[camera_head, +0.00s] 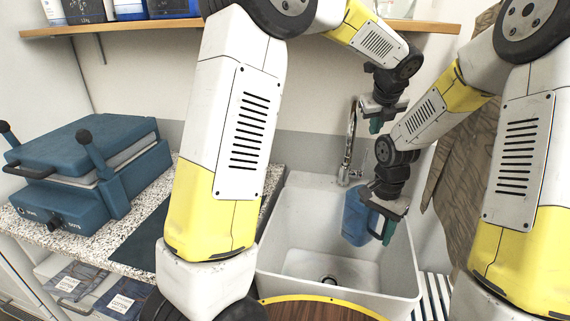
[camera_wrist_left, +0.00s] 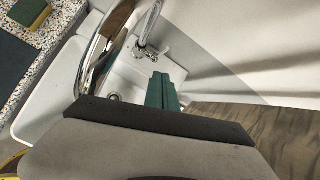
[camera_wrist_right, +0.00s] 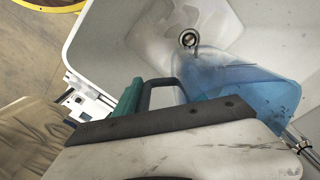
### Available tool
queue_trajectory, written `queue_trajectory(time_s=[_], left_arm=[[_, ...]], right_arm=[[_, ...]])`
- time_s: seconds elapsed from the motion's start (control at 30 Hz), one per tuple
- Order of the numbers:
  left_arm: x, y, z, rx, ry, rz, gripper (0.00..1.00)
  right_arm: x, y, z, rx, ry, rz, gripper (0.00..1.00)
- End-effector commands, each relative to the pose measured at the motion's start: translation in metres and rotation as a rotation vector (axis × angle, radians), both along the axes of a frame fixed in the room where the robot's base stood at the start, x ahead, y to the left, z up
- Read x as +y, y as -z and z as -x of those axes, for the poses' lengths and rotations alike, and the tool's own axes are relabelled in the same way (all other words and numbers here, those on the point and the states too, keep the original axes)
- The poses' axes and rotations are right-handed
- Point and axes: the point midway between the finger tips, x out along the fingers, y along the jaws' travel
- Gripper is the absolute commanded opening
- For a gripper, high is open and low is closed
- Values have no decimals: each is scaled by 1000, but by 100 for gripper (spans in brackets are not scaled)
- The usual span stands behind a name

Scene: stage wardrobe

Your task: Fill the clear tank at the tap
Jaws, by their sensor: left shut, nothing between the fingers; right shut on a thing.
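The clear tank (camera_head: 356,216) is a translucent blue container. It hangs inside the white sink (camera_head: 272,258), below the chrome tap (camera_head: 350,150). My right gripper (camera_head: 386,234) is shut on the tank's dark handle (camera_wrist_right: 150,88); the tank's body also shows in the right wrist view (camera_wrist_right: 240,78). I cannot tell how much water is in it. My left gripper (camera_head: 376,126) is shut and empty, above and right of the tap. In the left wrist view its green fingers (camera_wrist_left: 162,92) are together, with the tap's curved spout (camera_wrist_left: 93,60) to their left.
The sink drain (camera_wrist_right: 189,38) is bare. A speckled counter (camera_head: 105,255) with a blue press (camera_head: 85,165) stands left of the sink. A wooden shelf (camera_head: 120,26) runs above. Brown patterned cloth (camera_head: 450,185) hangs at the right, close to my right arm.

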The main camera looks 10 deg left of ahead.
Motion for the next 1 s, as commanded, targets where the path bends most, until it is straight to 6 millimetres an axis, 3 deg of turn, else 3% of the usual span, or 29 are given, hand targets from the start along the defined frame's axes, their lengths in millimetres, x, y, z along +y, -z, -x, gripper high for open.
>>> queue_trajectory(time_s=[0.27, 0.43, 0.7, 1.0], left_arm=[[40, -51, 87, 57, -468, 396, 0], [100, -62, 134, 73, -856, 618, 0], [168, -61, 220, 109, -1465, 991, 0], [203, -40, 304, 179, -2060, 1370, 0]], right_arm=[[0, 0, 0, -1, 0, 0, 0], [0, 0, 0, -1, 0, 0, 0], [0, 0, 0, -1, 0, 0, 0], [0, 0, 0, -1, 0, 0, 0]])
